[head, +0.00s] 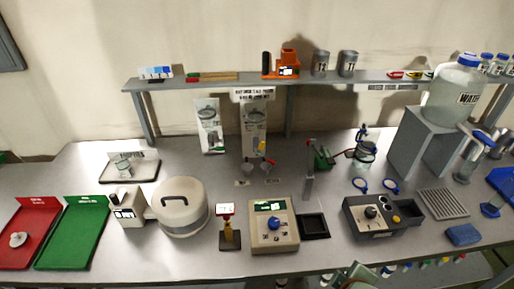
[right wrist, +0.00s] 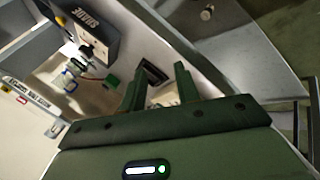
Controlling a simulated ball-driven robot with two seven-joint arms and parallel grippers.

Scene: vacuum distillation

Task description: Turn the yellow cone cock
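A small yellow part (head: 262,147), which may be the yellow cone cock, shows on the lower right of the upright panel with fittings at the back middle of the bench. It is too small to make out its shape or angle. My right gripper shows in the right wrist view (right wrist: 160,72) with its two green fingers apart and nothing between them. A pale green part of my right arm shows at the bottom edge of the head view, well in front of the panel. My left gripper is not in view.
A white round vessel (head: 181,208), a beige control box (head: 273,225) and a grey device with knobs (head: 383,217) stand along the front. A shelf (head: 220,82) runs behind. A red tray (head: 30,228) and green tray (head: 72,235) lie at left.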

